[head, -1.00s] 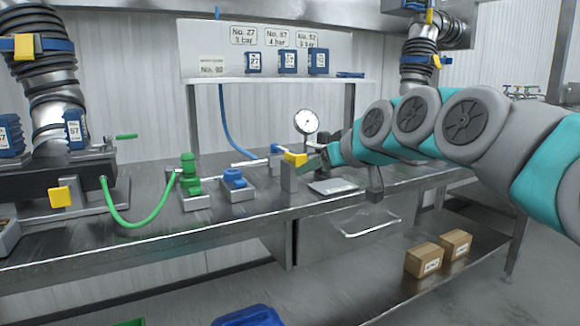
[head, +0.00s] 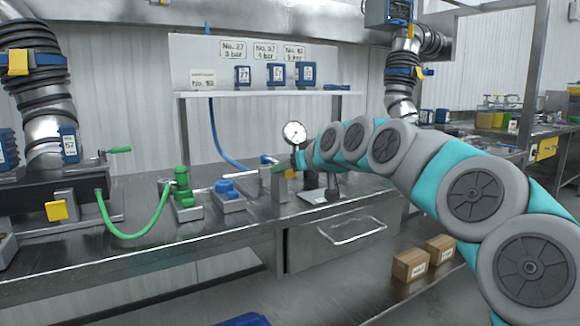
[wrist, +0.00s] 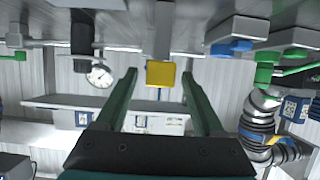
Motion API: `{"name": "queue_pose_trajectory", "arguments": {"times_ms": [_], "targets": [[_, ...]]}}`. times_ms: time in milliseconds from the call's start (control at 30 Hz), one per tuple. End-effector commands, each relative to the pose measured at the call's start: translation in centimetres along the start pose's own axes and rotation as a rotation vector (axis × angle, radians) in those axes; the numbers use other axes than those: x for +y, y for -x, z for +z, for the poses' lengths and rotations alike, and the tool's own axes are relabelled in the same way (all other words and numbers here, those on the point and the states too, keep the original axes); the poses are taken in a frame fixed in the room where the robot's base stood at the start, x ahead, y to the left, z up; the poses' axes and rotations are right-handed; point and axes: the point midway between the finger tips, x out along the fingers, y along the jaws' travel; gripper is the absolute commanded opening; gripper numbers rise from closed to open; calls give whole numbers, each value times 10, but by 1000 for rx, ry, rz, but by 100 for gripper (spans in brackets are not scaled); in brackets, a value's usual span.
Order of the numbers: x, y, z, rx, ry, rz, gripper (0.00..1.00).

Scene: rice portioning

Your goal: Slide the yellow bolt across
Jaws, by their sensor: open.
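The yellow bolt piece (head: 289,173) shows beside a grey metal post (head: 278,182) on the bench, partly hidden by my gripper in the head view. In the wrist view, which looks upside down, the yellow piece (wrist: 160,74) is a square block at the end of a grey bar. My gripper (wrist: 158,73) is open, with its two green fingers to the left and right of the block. Gaps show on both sides; I cannot tell whether the block lies fully between the fingertips. In the head view my gripper (head: 300,164) is small and partly hidden.
A round gauge (head: 294,132) stands behind the post. A blue valve (head: 228,187) and a green pump (head: 184,184) with a green hose are to the left. Another yellow block (head: 57,210) sits on the left fixture. A flat plate (head: 318,197) lies on the bench right of the post.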

Motion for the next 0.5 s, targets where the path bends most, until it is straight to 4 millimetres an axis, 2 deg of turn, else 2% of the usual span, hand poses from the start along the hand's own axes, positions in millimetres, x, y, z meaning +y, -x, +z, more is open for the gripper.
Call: {"name": "queue_pose_trajectory", "arguments": {"times_ms": [200, 500], "targets": [[0, 0, 0, 1, 0, 0, 68], [0, 0, 0, 0, 0, 0, 34]]}}
